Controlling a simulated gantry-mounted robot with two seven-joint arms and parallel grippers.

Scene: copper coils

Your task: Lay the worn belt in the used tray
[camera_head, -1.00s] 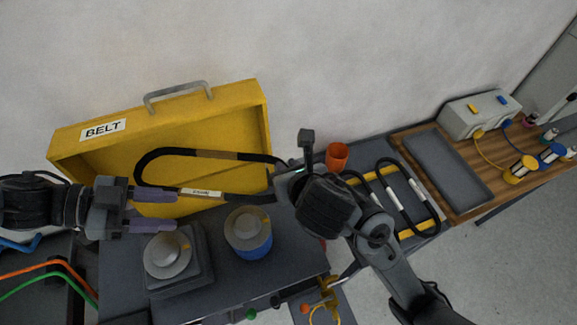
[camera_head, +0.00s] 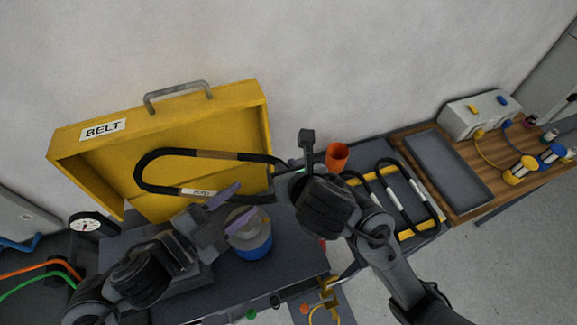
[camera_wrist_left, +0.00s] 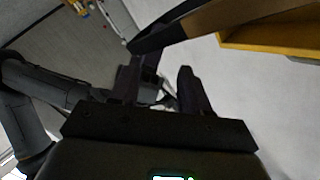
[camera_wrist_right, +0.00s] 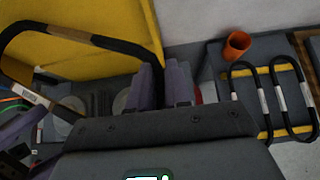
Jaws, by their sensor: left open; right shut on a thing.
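The worn belt (camera_head: 165,152) is a long black loop with a brown patch and a white label. It hangs in front of the yellow BELT case, and its right end is in my right gripper (camera_wrist_right: 165,85), which is shut on it. In the head view my right wrist hides that grip. My left gripper (camera_head: 232,212) is open and empty, angled up to the right just below the belt's lower strand. The belt also crosses above its fingers in the left wrist view (camera_wrist_left: 175,28). A dark grey shallow tray (camera_head: 447,170) lies on the wooden bench; no used label is readable.
The yellow BELT case (camera_head: 235,105) stands at the back left. Two black belts (camera_head: 395,190) lie on a rack beside an orange cup (camera_head: 337,156). A blue-based round pulley (camera_head: 252,250) stands below my left fingers. A grey box (camera_head: 480,114) and spools (camera_head: 521,170) are on the wooden bench.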

